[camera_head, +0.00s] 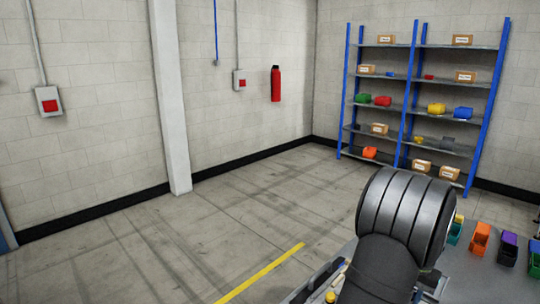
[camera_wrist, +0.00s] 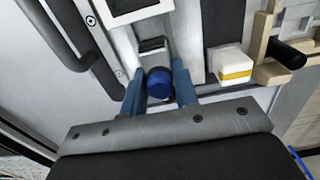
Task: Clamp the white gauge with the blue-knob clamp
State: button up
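The clamp's blue knob (camera_wrist: 158,84) is in the middle of the wrist view, with a black and light metal part just beyond it. My gripper (camera_wrist: 159,80) has one blue-grey finger on each side of the knob. The fingers are apart and very close to the knob; I cannot tell whether they press on it. A white frame with a dark centre (camera_wrist: 168,6) lies beyond the clamp and is cut by the top edge; it may be the gauge. In the head view my arm hides the gripper, clamp and gauge.
A white block with a yellow band (camera_wrist: 231,70) sits right of the clamp, beside a tan fixture with a black knob (camera_wrist: 288,53). A dark curved handle (camera_wrist: 75,45) is at left. Orange (camera_head: 480,238) and purple (camera_head: 508,249) bins stand on the table's right.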

jog(key=shift+s+a, duration=0.1)
jog(key=shift+s, duration=0.05)
jog(key=shift+s+a, duration=0.8)
jog(key=shift+a, duration=0.05)
jog(key=o, duration=0.8)
jog(key=shift+c, duration=0.2)
jog(key=shift+r, duration=4)
jog(key=shift+f, duration=0.1)
